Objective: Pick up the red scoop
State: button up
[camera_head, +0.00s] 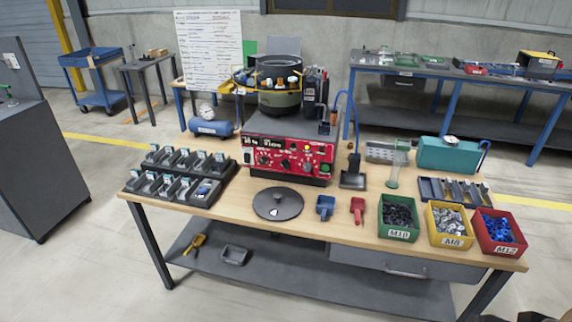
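The red scoop (357,209) lies on the wooden table top (228,207) near its front edge. My gripper does not show in this view.
A dark round disc (278,203) lies left of the scoops. The red control box (288,156) with the bowl feeder stands behind. A yellow bin (449,224) and a red bin (499,232) stand at the right. A black tray (353,180) sits behind the red scoop.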

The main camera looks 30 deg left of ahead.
aim_at(356, 205)
jog(key=u, duration=1.45)
jog(key=k, duration=0.65)
jog(key=z, duration=0.35)
jog(key=i, duration=1.15)
jog(key=z, duration=0.2)
